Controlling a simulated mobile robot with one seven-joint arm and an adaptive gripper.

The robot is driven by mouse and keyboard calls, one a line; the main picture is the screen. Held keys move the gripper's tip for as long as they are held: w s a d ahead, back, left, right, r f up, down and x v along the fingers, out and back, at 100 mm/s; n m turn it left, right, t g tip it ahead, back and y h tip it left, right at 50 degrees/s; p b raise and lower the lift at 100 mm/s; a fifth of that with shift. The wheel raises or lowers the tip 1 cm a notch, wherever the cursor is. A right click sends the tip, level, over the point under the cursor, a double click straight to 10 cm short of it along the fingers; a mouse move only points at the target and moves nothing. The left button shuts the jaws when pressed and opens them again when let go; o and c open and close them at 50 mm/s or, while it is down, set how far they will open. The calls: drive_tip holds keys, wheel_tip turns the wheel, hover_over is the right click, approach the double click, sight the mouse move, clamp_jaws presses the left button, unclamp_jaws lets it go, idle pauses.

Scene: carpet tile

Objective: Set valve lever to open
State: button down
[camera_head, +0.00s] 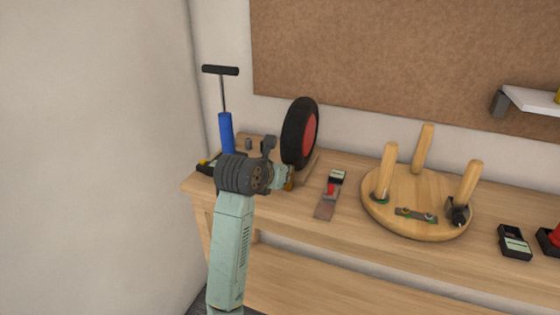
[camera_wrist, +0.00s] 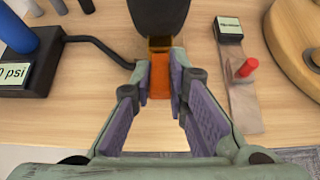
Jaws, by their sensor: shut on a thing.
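An orange piece (camera_wrist: 159,84), which looks like the valve lever, sits between the fingertips of my gripper (camera_wrist: 161,75) in the wrist view. The fingers are closed on its two sides. A brass-coloured part (camera_wrist: 159,44) shows just beyond it, below the black tyre (camera_wrist: 158,12). In the head view my gripper (camera_head: 283,178) is at the front of the wheel with the red hub (camera_head: 309,131), and my arm hides most of the valve. I cannot read the lever's open or closed marking.
A blue pump (camera_head: 226,133) stands left, its hose (camera_wrist: 100,45) running toward the valve. Right are a plate with a red peg (camera_wrist: 249,67), a label box (camera_wrist: 229,27) and a round stool top (camera_head: 410,222) with legs up. The workbench (camera_head: 300,222) front is clear.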

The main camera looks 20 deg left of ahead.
drive_tip(key=g, duration=0.1)
drive_tip(key=w+r+g, duration=0.1)
drive_tip(key=g, duration=0.3)
drive_tip(key=shift+w+r, duration=0.15)
drive_tip(key=shift+r, duration=0.2)
drive_tip(key=shift+g, duration=0.3)
drive_tip(key=c, duration=1.6)
unclamp_jaws()
drive_tip(key=shift+o, duration=0.2)
drive_tip(key=v, duration=1.2)
